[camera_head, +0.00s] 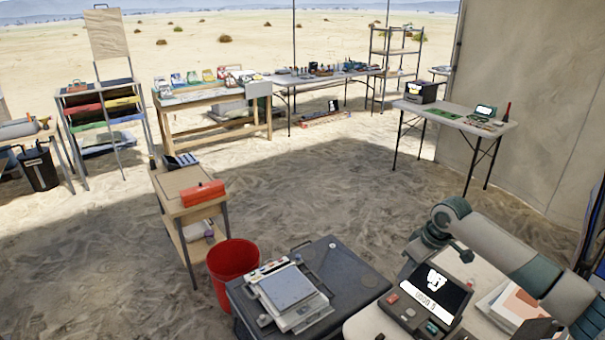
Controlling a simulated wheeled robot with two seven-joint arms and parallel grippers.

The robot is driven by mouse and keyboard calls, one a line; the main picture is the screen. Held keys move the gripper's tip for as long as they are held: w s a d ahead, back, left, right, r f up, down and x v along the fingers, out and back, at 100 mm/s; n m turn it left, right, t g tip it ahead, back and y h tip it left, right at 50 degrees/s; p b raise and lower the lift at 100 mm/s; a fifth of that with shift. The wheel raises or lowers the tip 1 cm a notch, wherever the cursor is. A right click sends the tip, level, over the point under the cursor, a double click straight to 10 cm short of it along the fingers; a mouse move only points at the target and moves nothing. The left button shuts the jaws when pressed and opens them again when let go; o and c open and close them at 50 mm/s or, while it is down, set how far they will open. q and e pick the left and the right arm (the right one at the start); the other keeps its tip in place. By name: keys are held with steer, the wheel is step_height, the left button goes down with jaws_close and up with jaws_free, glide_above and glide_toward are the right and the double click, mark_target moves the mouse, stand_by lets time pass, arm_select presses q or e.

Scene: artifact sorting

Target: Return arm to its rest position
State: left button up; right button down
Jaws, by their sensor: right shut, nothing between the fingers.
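My right arm comes in from the lower right in grey and teal links. It bends near the small table with the screen device. My right gripper (463,254) appears as a small dark shape below the bend, just above the far edge of the device. It is shut with nothing in it. Its fingertips are small and hard to make out. My left arm and left gripper are not in view.
A screen device (431,298) and papers (508,302) lie close below the right arm. A black case (350,270) carries a scale (288,291). A red bucket (233,268) stands beside a wooden cart (178,181). Open sand lies beyond.

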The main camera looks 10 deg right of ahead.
steer(key=s+a+f+n, duration=0.1)
steer(key=s+a+f, duration=0.7)
steer(key=s+a, duration=0.15)
steer(key=s+a+f+n, duration=0.1)
steer(key=s+a+f, duration=0.6)
steer(key=s+a, duration=0.3)
steer(key=s+m+h, duration=0.2)
steer(key=s+m, duration=0.3)
steer(key=s, duration=1.5)
steer(key=s+f+b+x, duration=0.1)
steer(key=s+x, duration=0.2)
steer(key=x, duration=1.1)
steer(key=s+f+b+x, duration=0.1)
steer(key=s+x, duration=0.3)
steer(key=x, duration=1)
steer(key=s+d+f+g+b, duration=0.1)
steer(key=s+d+f, duration=0.1)
steer(key=s+f, duration=1.6)
steer(key=shift+s+d+f+n+g+b, duration=0.15)
steer(key=shift+s+f+n+g+b, duration=0.2)
steer(key=shift+f, duration=0.25)
